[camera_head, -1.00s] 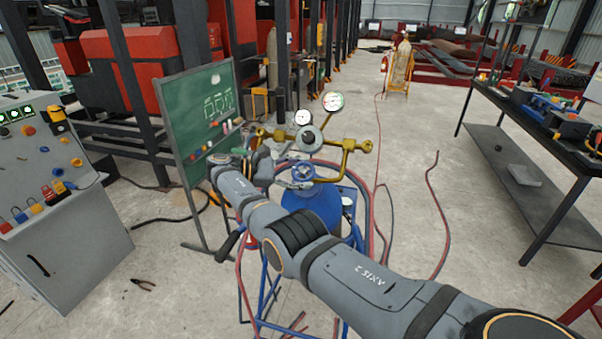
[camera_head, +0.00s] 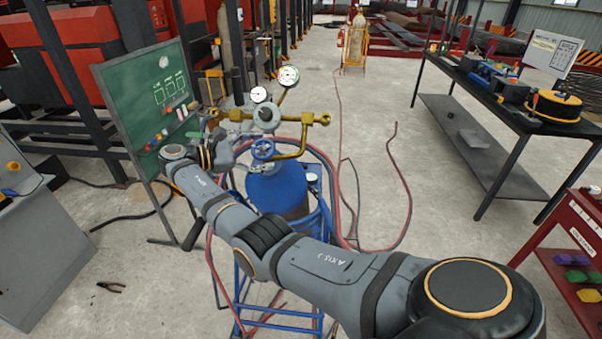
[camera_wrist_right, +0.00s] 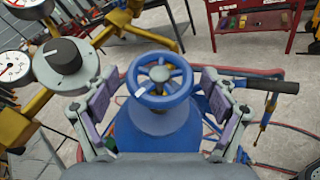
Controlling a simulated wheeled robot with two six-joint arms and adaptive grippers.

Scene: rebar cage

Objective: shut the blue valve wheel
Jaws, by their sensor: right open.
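The blue valve wheel (camera_head: 263,149) sits on top of a blue gas cylinder (camera_head: 278,190), below a brass regulator with gauges. In the right wrist view the spoked wheel (camera_wrist_right: 160,80) shows whole, with a small white mark on its left rim. My right gripper (camera_head: 244,150) is at the left side of the wheel in the head view, partly hidden by its own wrist. In the right wrist view its open fingers (camera_wrist_right: 160,97) stand on either side of the wheel, with a gap to each side. It holds nothing. My left gripper is not in view.
The brass regulator (camera_head: 290,150) and its gauges (camera_head: 289,76) rise close beside the wheel. A blue cart frame (camera_head: 322,220) and red hoses surround the cylinder. A green board (camera_head: 150,85) stands left.

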